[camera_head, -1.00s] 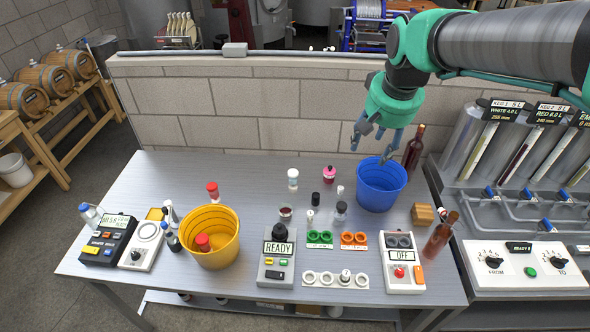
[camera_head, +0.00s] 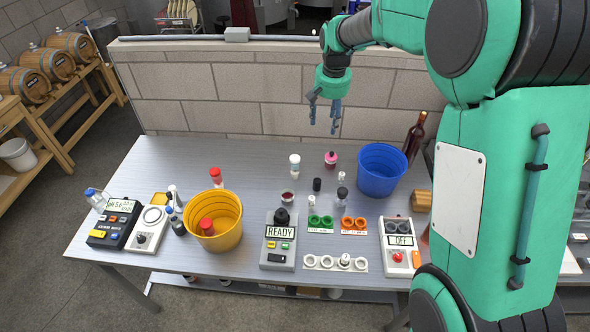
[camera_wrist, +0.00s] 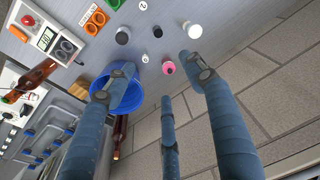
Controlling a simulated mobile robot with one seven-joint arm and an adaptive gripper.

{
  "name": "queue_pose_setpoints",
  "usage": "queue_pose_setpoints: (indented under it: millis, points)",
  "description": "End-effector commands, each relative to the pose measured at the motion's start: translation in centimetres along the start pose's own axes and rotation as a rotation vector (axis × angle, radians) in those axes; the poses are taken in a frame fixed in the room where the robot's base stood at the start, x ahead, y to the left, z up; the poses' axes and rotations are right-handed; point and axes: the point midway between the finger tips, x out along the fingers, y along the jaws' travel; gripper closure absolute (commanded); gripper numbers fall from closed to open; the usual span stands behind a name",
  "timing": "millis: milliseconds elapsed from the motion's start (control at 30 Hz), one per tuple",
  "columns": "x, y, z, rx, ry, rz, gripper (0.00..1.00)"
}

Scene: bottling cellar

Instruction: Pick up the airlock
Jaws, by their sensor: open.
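My gripper (camera_head: 325,112) is open and empty. It hangs high near the brick wall, above the back middle of the table, with its fingers pointing down. The wrist view shows the spread fingers (camera_wrist: 160,82) with nothing between them. I cannot tell for sure which small item is the airlock. A small pale piece (camera_head: 341,176) stands left of the blue bucket, and it also shows in the wrist view (camera_wrist: 145,58). Close by are a pink item with a dark top (camera_head: 331,159), a white-capped vial (camera_head: 295,163) and a black cap (camera_head: 317,185).
A blue bucket (camera_head: 381,171) and dark bottle (camera_head: 413,138) stand at the right. A yellow bucket (camera_head: 213,222) is at the left. Devices (camera_head: 280,240) and colored holders (camera_head: 321,224) line the front. The back left table top is clear. The brick wall (camera_head: 230,95) rises behind.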

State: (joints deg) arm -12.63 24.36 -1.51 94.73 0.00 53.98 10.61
Motion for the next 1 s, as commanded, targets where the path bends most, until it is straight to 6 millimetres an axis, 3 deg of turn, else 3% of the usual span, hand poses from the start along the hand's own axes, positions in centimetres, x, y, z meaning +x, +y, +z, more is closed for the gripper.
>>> queue_pose_setpoints:
  millis: [500,800,1000]
  points:
    - [13.0,-5.9,-5.7,-0.009,-0.086,0.012,0.46]
    - [20.8,-8.9,-7.2,-0.014,-0.128,0.022,0.46]
    - [23.6,-9.9,-7.5,-0.015,-0.142,0.025,0.46]
